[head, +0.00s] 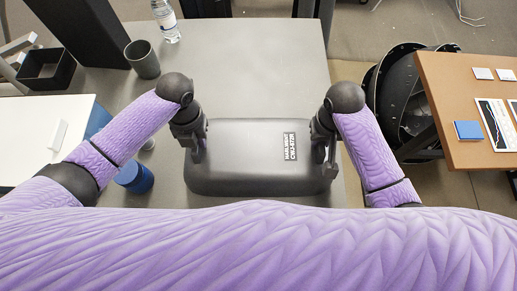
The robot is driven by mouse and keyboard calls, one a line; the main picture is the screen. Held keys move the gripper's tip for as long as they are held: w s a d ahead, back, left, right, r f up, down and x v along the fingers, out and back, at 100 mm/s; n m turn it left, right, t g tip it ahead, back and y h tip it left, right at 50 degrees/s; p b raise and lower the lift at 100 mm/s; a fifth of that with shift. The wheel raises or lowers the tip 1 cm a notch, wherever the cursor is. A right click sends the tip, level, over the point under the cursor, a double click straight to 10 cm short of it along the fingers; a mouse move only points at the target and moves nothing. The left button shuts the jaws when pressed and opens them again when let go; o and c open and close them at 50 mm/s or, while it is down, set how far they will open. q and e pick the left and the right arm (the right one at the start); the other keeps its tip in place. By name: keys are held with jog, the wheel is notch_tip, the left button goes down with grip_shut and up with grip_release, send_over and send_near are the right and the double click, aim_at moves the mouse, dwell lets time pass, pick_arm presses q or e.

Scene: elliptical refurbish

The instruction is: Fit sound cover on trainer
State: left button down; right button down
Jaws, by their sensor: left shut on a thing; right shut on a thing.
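A dark grey cover (245,160) with rounded corners and a small black-and-white label lies in front of me over the grey table. I cannot tell whether it touches the table. My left gripper (197,152) is shut on the cover's left side. My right gripper (328,160) is shut on its right side. The fingertips are partly hidden by the wrists. The cover's near edge is close to my purple body. I cannot make out a separate trainer body in this view.
The grey table (262,70) is clear beyond the cover. A dark cup (143,60) and a water bottle (166,20) stand at its far left. A blue lidded container (134,177) is near my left arm. A brown table (470,105) with papers is at right, beside a dark round machine (402,95).

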dwell(0.5)
